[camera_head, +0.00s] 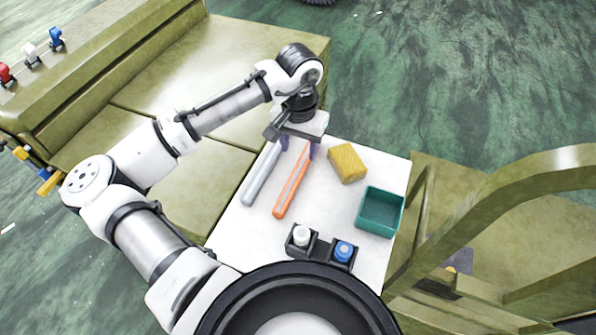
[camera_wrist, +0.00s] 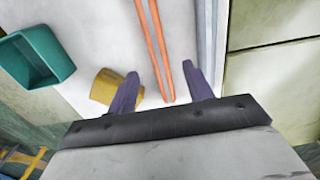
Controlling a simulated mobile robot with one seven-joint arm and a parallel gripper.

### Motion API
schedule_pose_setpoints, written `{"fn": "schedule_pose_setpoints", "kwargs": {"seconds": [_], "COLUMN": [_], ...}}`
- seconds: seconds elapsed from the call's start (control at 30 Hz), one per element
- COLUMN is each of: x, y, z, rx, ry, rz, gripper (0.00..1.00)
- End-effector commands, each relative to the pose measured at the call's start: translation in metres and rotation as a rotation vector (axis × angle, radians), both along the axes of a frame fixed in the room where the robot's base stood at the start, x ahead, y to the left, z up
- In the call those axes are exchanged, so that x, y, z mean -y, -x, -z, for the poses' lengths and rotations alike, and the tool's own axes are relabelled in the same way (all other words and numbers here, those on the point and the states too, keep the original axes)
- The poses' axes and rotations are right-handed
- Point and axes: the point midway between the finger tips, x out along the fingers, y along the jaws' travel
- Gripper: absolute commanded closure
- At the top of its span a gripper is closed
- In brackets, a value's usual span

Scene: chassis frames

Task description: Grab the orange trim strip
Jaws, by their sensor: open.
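The orange trim strip (camera_head: 292,184) lies lengthwise on a white surface, beside a grey strip (camera_head: 262,174) on its left. My gripper (camera_head: 299,147) is over the far end of the orange strip, its fingers pointing down. In the wrist view the orange strip (camera_wrist: 155,42) runs down between the two open fingers of my gripper (camera_wrist: 168,92). Its near end shows between the fingertips, with a gap on each side. The grey strip (camera_wrist: 205,45) is right of it there, close to the right finger. I cannot tell how high the fingertips are above the surface.
A yellow block (camera_head: 347,163) lies right of the strip; in the wrist view it (camera_wrist: 104,88) is close by the left finger. A teal open bin (camera_head: 381,211) stands further right. A black holder with white (camera_head: 302,236) and blue (camera_head: 344,250) caps is at the near edge.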

Motion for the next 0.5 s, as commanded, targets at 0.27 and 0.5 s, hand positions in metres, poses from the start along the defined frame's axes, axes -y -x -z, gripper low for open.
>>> {"fn": "schedule_pose_setpoints", "kwargs": {"seconds": [0.27,0.5], "x": [0.0,0.002], "y": [0.001,0.002], "z": [0.022,0.057], "rx": [0.0,0.0], "ry": [0.0,-0.001], "rz": [0.0,-0.001], "gripper": [0.49,0.49]}}
